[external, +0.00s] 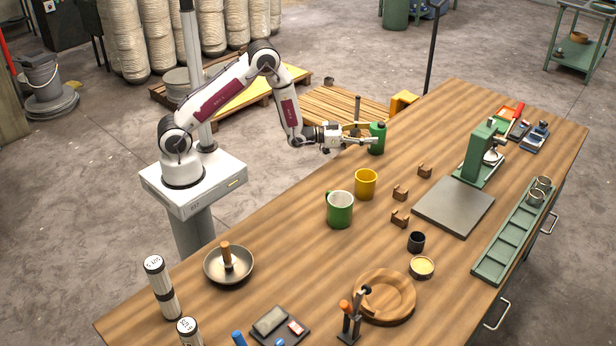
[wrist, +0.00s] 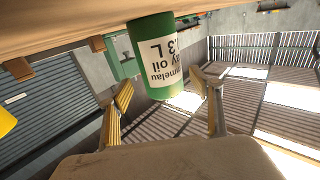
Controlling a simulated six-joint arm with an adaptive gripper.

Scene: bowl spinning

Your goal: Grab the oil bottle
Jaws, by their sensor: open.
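The oil bottle is a green cylinder with a dark cap (external: 377,138), standing upright near the far left edge of the workbench. In the wrist view the bottle (wrist: 157,58) appears upside down, with a white label that reads partly "ay oil". My gripper (external: 372,141) is horizontal beside the bottle, at about its height. In the wrist view its two fingers (wrist: 168,95) are spread, one on each side of the bottle, and I see no finger touching it. The external view does not clearly show how deep the bottle sits between the fingers.
A yellow mug (external: 365,184) and a green mug (external: 339,209) stand on the workbench (external: 300,250) nearer the camera. Small brown brackets (external: 400,193) lie to their right. A green press (external: 480,155) with a grey plate stands further right. Bare wood surrounds the bottle's right side.

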